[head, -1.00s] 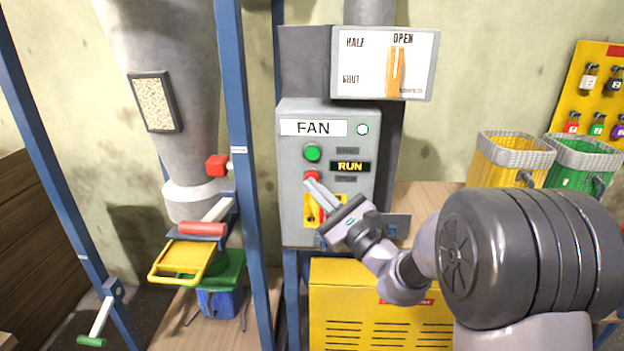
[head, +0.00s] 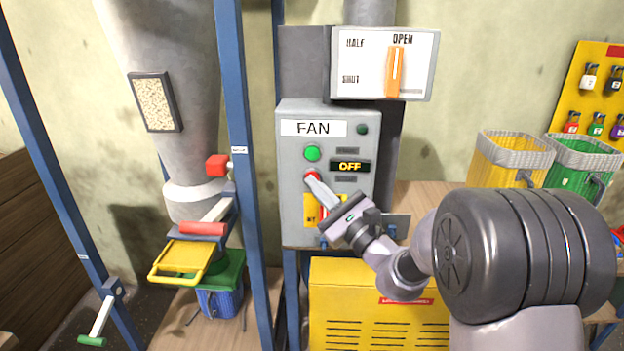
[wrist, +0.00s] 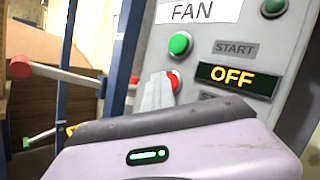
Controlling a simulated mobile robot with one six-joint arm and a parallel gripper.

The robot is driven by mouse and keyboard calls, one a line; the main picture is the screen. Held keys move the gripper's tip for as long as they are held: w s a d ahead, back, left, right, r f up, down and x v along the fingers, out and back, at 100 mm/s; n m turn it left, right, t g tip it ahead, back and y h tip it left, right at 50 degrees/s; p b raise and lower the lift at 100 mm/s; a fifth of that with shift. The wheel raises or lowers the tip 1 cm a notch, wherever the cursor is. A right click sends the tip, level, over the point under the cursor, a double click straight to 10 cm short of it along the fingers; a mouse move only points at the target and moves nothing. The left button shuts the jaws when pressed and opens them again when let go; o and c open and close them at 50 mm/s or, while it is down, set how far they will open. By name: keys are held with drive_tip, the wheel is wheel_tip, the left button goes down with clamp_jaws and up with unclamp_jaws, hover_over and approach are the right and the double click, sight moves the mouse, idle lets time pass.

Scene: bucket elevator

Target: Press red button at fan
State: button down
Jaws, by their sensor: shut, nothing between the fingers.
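The grey fan control box (head: 290,200) stands at the centre of the head view under a FAN label. Its red button (head: 312,177) sits below the green button (head: 313,153). The display (head: 350,166) reads OFF and the lamp (head: 362,129) above it is dark. My gripper (head: 312,184) is shut and empty, with its fingertips at the red button; they appear to touch it. In the wrist view the red button (wrist: 173,82) is partly hidden behind my fingers, and the display (wrist: 233,78) also reads OFF.
A lever panel (head: 365,65) above the box has its orange handle at OPEN. Blue posts (head: 240,150) stand left of the box. A yellow cabinet (head: 365,310) is below. Yellow (head: 490,165) and green (head: 585,165) bins stand to the right.

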drive_tip(key=shift+s+b, duration=0.4)
drive_tip(key=shift+s, duration=0.45)
drive_tip(key=s+b, duration=0.1)
drive_tip(key=s, duration=0.4)
drive_tip(key=shift+a+b, duration=0.15)
drive_tip(key=shift+b, duration=0.15)
idle(0.4)
